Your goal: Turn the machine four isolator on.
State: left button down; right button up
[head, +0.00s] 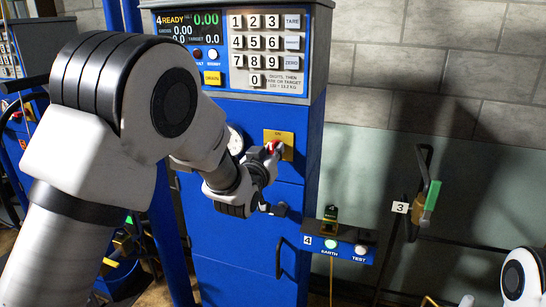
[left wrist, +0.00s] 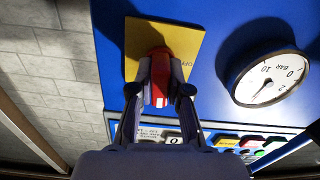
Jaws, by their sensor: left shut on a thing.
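The machine four cabinet (head: 245,230) is blue, and its lit display (head: 190,26) reads 4 READY and 0.00. Its isolator is a red handle (head: 273,147) on a yellow plate (head: 288,141) on the front, below the keypad. My left gripper (head: 268,158) is at the handle. In the left wrist view, its two fingers (left wrist: 160,88) are shut on the red handle (left wrist: 160,58), one on each side. The yellow plate (left wrist: 185,40) shows behind it with lettering that looks like OFF, upside down. My fingers hide part of the handle. My right gripper is out of view.
A round pressure gauge (left wrist: 268,80) sits beside the plate on the cabinet. A keypad (head: 265,42) is above. A small box (head: 340,243) with EARTH and TEST buttons projects at lower right. A green-handled lever (head: 431,197) is on the wall by a 3 label.

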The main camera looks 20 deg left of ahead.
pick_arm(q)
jog(key=shift+f+m, duration=0.15)
jog(key=shift+m, duration=0.45)
jog(key=shift+b, duration=0.3)
jog(key=c, duration=1.1)
grip_release()
jog(key=s, duration=1.2)
jog(key=shift+a, duration=0.15)
